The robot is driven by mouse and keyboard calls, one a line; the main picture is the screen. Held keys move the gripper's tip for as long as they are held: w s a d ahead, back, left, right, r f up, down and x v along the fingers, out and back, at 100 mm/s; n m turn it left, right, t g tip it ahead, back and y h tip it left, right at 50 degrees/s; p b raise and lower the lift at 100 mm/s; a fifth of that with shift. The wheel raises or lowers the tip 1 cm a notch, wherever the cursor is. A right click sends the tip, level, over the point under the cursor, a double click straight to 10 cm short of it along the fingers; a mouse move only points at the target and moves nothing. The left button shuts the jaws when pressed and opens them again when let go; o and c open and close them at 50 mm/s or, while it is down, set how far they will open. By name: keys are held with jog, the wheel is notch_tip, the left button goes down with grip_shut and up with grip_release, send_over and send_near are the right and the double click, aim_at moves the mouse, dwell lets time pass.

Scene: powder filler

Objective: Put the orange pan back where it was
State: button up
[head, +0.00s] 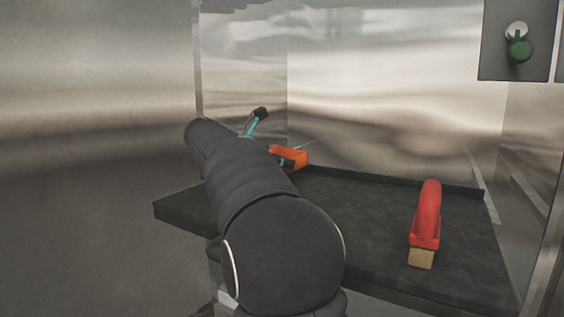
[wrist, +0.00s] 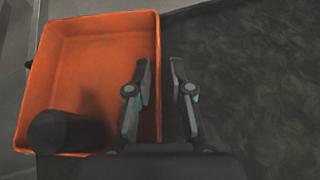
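The orange pan (wrist: 85,85) is a shallow rectangular tray that fills the left half of the wrist view. In the head view the pan (head: 291,154) shows only in part behind my arm, near the dark shelf's back left. My gripper (wrist: 160,72) is at the pan's right wall, with one finger on the inner side and the other outside. The fingers are apart, with visible gaps to the wall. In the head view my gripper (head: 255,122) is mostly hidden by my arm. A dark rounded shape (wrist: 60,130) covers the pan's near left corner; I cannot tell what it is.
The dark shelf (head: 375,205) has free room in its middle. A red-handled brush (head: 427,215) lies on its right side. Shiny metal walls (head: 385,90) enclose the back and sides.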

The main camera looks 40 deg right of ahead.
jog(key=shift+r, duration=0.1)
jog(key=shift+a+r, duration=0.1)
jog(key=shift+r, duration=0.1)
jog(key=v, duration=1.1)
jog(key=shift+a, duration=0.4)
jog(key=shift+r, duration=0.1)
